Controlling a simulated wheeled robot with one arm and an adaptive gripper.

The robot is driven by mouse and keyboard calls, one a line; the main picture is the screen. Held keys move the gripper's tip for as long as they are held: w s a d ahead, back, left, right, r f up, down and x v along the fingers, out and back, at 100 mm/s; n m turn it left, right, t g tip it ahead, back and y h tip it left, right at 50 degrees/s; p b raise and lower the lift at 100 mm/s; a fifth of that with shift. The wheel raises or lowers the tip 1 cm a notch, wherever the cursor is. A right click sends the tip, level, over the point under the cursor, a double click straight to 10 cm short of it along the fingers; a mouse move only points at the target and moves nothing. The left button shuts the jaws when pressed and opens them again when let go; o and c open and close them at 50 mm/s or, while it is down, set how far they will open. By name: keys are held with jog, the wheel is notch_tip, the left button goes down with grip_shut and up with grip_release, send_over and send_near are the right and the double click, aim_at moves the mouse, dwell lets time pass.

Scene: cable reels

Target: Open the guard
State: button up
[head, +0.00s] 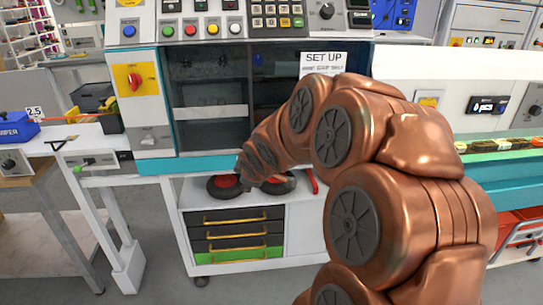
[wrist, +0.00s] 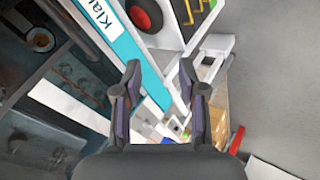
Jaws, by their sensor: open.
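The guard (head: 208,85) is a dark see-through panel on the front of the machine, left of centre in the head view. It appears shut, and its right side is partly hidden by my arm. In the wrist view, dark glass that looks like the guard (wrist: 40,95) fills the left side. My gripper (wrist: 160,67) is open and empty, its two fingers pointing up in the wrist view. It sits in front of the machine's lower edge, right of the glass in that view. In the head view my arm hides most of the gripper. No handle is clearly visible.
A teal frame (head: 165,103) surrounds the guard. Below stands a drawer cabinet (head: 235,237) with reels (head: 225,187) on its top. A yellow panel with a red switch (head: 135,79) is at the left. A white stand (head: 125,262) is at lower left, with free floor beside it.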

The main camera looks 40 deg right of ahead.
jog(key=w+d+n+t+b, duration=0.2)
jog(key=d+n+t+b, duration=0.15)
jog(key=d, duration=0.55)
jog(key=w+d+n+t+b, duration=0.2)
jog(key=d+n+t, duration=0.25)
jog(key=d, duration=0.45)
jog(key=shift+m, duration=0.3)
jog(key=shift+f+x, duration=0.15)
jog(key=shift+x, duration=1.6)
jog(key=shift+f+x, duration=0.15)
jog(key=shift+x, duration=1.6)
jog(key=shift+c, duration=0.3)
grip_shut()
